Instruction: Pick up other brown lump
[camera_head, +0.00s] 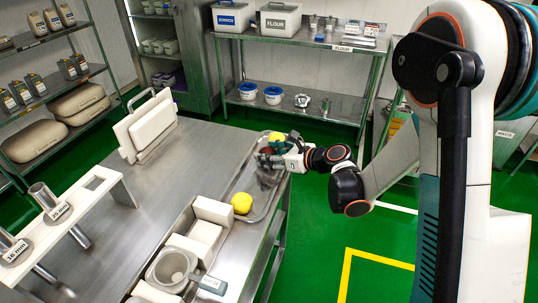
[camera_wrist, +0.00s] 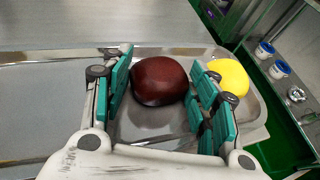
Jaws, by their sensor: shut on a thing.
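The brown lump (camera_wrist: 158,80) is dark, round and glossy, and sits between the green-padded fingers of my gripper (camera_wrist: 164,88) in the wrist view. My gripper is shut on it, over the far end of a metal tray (camera_head: 238,184). In the head view the brown lump (camera_head: 267,150) shows only partly, behind my gripper (camera_head: 268,160). I cannot tell whether the lump still touches the tray. No second brown lump shows clearly.
A yellow lump (camera_wrist: 229,76) lies close by my right finger; it also shows in the head view (camera_head: 277,136). Another yellow lump (camera_head: 242,203) lies at the tray's near end. White blocks (camera_head: 213,211) and a grey pot (camera_head: 172,270) stand nearer. The table's middle is clear.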

